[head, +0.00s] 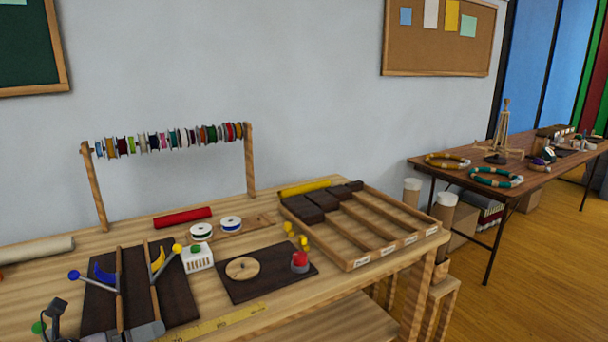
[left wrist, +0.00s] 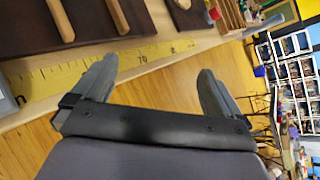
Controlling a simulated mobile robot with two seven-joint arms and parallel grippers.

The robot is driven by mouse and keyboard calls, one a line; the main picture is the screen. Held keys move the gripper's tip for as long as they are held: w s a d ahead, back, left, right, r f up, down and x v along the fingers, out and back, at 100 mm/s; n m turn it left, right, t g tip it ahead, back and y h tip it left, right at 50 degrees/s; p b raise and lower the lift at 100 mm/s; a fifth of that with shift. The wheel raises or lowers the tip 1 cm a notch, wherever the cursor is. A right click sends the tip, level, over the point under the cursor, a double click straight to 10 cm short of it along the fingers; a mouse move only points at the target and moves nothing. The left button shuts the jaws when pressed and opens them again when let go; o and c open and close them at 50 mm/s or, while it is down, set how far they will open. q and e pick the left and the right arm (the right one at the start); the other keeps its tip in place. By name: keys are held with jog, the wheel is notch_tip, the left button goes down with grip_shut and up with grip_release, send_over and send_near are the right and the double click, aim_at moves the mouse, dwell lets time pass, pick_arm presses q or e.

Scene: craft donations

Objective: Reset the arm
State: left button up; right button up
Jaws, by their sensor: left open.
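My left gripper (head: 122,335) shows at the bottom left of the head view, by the front edge of the workbench. In the left wrist view its two grey fingers (left wrist: 155,88) are spread wide with nothing between them. The tips lie near a yellow measuring tape strip (left wrist: 100,70), which also shows in the head view (head: 215,322). My right gripper is in neither view.
The workbench holds a dark board with wooden rods (head: 135,285), a dark square board (head: 285,285), a divided wooden tray (head: 340,255) and a spool rack (head: 250,165). A second table (head: 530,180) stands at the right.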

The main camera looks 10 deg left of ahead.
pick_arm(q)
jog(key=s+d+f+n, duration=0.8)
jog(key=d+f+n, duration=0.1)
jog(key=n, duration=0.6)
jog(key=s+d+f+n+g+y, duration=0.1)
jog(key=s+d+f+n, duration=0.7)
jog(key=n, duration=0.7)
jog(key=shift+s+d+f+g+b, duration=0.3)
jog(key=shift+s+d+f, duration=0.1)
jog(key=shift+d+f, duration=0.4)
